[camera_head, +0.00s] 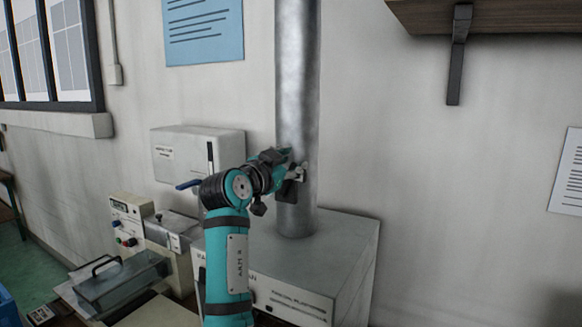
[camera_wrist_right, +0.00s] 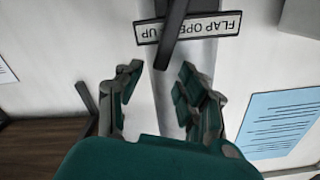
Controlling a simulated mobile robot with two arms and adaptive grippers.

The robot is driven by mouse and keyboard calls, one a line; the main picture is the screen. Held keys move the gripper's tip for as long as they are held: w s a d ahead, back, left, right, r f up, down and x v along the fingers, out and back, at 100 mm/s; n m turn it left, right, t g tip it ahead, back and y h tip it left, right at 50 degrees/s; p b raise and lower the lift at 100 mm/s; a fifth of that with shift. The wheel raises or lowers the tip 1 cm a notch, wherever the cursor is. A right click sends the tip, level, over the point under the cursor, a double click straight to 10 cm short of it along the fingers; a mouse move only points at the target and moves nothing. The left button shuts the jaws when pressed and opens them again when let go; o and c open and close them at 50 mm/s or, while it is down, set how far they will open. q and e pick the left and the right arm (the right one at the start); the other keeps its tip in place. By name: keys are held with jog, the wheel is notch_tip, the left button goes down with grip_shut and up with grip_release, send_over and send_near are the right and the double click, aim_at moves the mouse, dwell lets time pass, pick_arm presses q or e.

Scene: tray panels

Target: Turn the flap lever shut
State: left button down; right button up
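The flap lever (camera_wrist_right: 171,38) is a dark bar in the right wrist view, crossing a white label plate (camera_wrist_right: 212,24) whose visible words include FLAP and UP, upside down. The lever's end lies between the two spread fingers of my right gripper (camera_wrist_right: 160,72), with gaps visible on both sides. In the head view my right gripper (camera_head: 289,168) is at the front of the round metal duct (camera_head: 297,90) and mostly hides the lever there. My left gripper is not in view.
The duct rises from a pale box (camera_head: 345,245). A smaller wall box (camera_head: 180,150) with a blue-handled lever (camera_head: 188,185) stands left of my right arm. Bench equipment (camera_head: 130,220) is lower left. A shelf bracket (camera_head: 457,60) hangs upper right; the wall between is clear.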

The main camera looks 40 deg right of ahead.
notch_tip(320, 180, up, 9)
jog(key=shift+d, duration=0.1)
dwell(0.3)
